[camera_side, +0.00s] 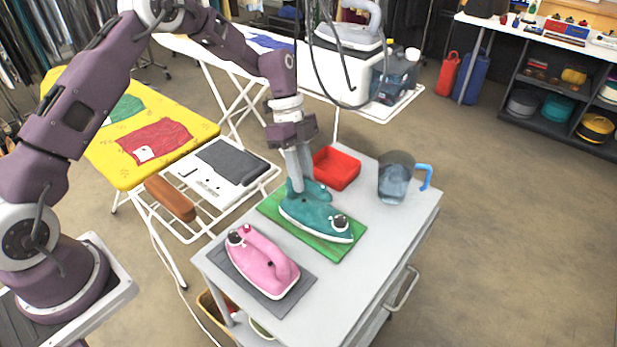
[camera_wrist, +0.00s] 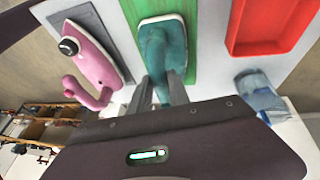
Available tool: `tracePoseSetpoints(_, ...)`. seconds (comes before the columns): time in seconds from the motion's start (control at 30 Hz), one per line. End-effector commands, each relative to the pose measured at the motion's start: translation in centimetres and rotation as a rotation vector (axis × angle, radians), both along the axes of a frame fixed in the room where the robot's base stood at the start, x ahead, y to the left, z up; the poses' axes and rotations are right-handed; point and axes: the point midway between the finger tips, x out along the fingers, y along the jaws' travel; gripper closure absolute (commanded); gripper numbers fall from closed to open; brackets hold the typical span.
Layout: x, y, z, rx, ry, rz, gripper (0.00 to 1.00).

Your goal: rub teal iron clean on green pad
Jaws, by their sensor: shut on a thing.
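The teal iron (camera_side: 316,217) rests on or just above the green pad (camera_side: 270,207) on the grey cart top. My gripper (camera_side: 300,185) comes down from above and is shut on the iron's handle. In the wrist view the teal iron (camera_wrist: 165,45) lies over the green pad (camera_wrist: 130,12), with my gripper's fingers (camera_wrist: 165,95) at its handle. I cannot tell whether the soleplate touches the pad. The underside of the iron is hidden.
A pink iron (camera_side: 262,262) sits on a grey mat (camera_side: 301,297) in front. A red tray (camera_side: 337,168) stands behind the pad, and a water jug (camera_side: 396,178) with a blue handle stands to the right. The cart's right front (camera_side: 370,245) is clear.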

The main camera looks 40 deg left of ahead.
Motion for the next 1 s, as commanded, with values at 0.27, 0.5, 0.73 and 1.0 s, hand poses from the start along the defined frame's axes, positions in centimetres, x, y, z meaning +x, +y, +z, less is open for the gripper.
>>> tracePoseSetpoints(0.27,-0.2,2.4,-0.1,0.003,0.0,0.003,1.0)
tracePoseSetpoints(0.5,-0.4,4.4,-0.1,0.003,0.001,0.001,1.0)
tracePoseSetpoints(0.73,-0.5,6.2,-0.1,0.004,0.0,0.003,1.0)
tracePoseSetpoints(1.0,-0.5,4.7,-0.1,0.003,0.0,-0.003,1.0)
